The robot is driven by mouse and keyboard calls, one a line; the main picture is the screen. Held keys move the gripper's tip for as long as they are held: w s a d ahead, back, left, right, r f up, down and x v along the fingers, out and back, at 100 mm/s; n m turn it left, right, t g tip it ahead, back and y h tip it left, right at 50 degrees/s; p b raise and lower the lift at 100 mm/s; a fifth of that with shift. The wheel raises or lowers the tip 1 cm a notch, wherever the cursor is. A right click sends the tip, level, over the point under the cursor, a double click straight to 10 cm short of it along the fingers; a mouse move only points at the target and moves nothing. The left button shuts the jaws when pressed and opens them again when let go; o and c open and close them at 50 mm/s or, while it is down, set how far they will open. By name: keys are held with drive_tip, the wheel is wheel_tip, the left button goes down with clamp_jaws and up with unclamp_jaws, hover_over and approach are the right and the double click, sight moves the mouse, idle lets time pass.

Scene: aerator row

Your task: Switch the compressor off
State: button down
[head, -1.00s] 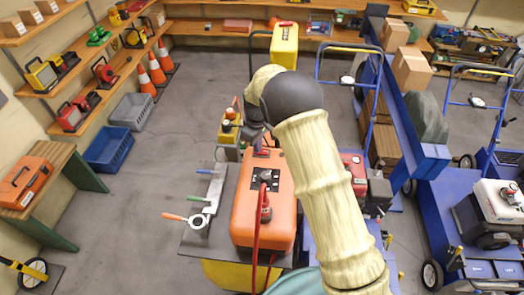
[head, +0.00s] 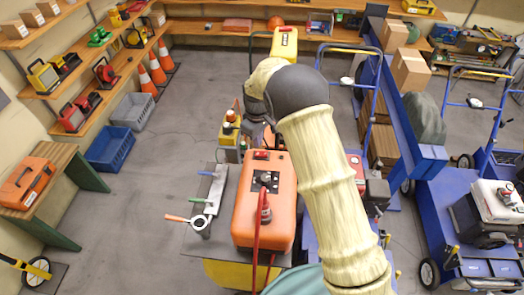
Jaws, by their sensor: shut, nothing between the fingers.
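The compressor (head: 249,213) is an orange box with a black panel on its top. A red switch (head: 262,155) shows at its far end, clear of my arm; which way it is set is too small to tell.
A grey plate (head: 190,238) left of the compressor bears a metal tool with coloured handles. A yellow device (head: 229,130) stands beyond it. Blue carts (head: 440,205) and a red machine (head: 355,165) crowd the right. The floor at left is open, up to blue (head: 110,150) and grey crates.

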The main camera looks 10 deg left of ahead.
drive_tip(key=shift+r+p, duration=0.65)
drive_tip(key=shift+r, duration=0.65)
drive_tip(key=shift+d, duration=0.3)
drive_tip(key=s+d+r+m+b, duration=0.3)
drive_tip(key=d+m, duration=0.1)
drive_tip(key=d, duration=0.6)
drive_tip(key=s+d+m+t+b, duration=0.2)
drive_tip(key=s+d+m, duration=0.6)
drive_tip(key=s+d, duration=0.9)
drive_tip(key=s+b, duration=0.2)
drive_tip(key=s, duration=0.1)
drive_tip(key=shift+m+t, duration=0.3)
drive_tip(key=shift+w+d, duration=0.1)
